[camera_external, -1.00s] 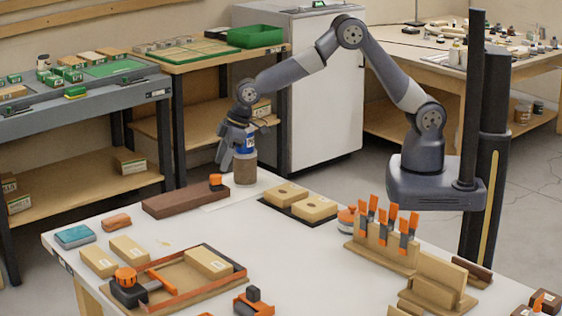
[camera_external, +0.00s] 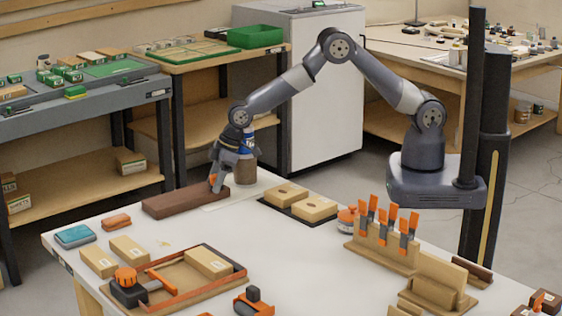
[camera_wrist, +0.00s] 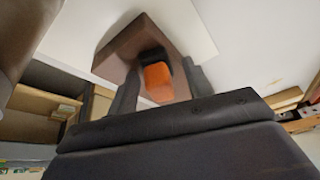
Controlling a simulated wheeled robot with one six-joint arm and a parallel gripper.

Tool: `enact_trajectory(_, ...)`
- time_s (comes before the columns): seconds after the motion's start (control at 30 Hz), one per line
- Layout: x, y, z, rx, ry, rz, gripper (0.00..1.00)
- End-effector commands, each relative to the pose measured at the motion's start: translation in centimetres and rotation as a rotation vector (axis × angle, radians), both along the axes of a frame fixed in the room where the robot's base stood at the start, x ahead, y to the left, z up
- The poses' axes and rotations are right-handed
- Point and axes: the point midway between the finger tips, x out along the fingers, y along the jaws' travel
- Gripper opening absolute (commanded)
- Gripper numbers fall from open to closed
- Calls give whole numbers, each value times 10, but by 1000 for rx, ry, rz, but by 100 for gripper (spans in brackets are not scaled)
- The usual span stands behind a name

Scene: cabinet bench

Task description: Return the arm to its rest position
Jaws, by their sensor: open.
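My gripper (camera_external: 217,184) hangs at the end of my arm over the right end of a long dark brown block (camera_external: 180,202) on the white bench. It is open. A small orange-topped object (camera_external: 212,179) sits at that end of the block, partly hidden by my gripper. In the wrist view, the orange part (camera_wrist: 157,80) shows between the two dark fingers of my gripper (camera_wrist: 160,90), with the brown block (camera_wrist: 120,45) around it. I cannot tell whether the fingers touch it. My arm is stretched out to the left from its base.
Two tan blocks (camera_external: 300,203) lie on a dark mat to the right. A rack (camera_external: 385,252) of orange-and-grey clamps stands further right. The bench front holds a wooden frame (camera_external: 222,284).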

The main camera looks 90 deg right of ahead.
Motion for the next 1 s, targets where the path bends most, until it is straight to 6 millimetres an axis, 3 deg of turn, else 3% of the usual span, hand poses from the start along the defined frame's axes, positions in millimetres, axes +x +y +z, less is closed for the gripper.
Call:
enact_trajectory(0.03, 1, 0, 14, 2, -8, 1, 48)
enact_trajectory(0.5, 0, 0, 108, 2, -6, 0, 48)
enact_trajectory(1.0, -60, 80, 92, 2, 0, 447, 48)
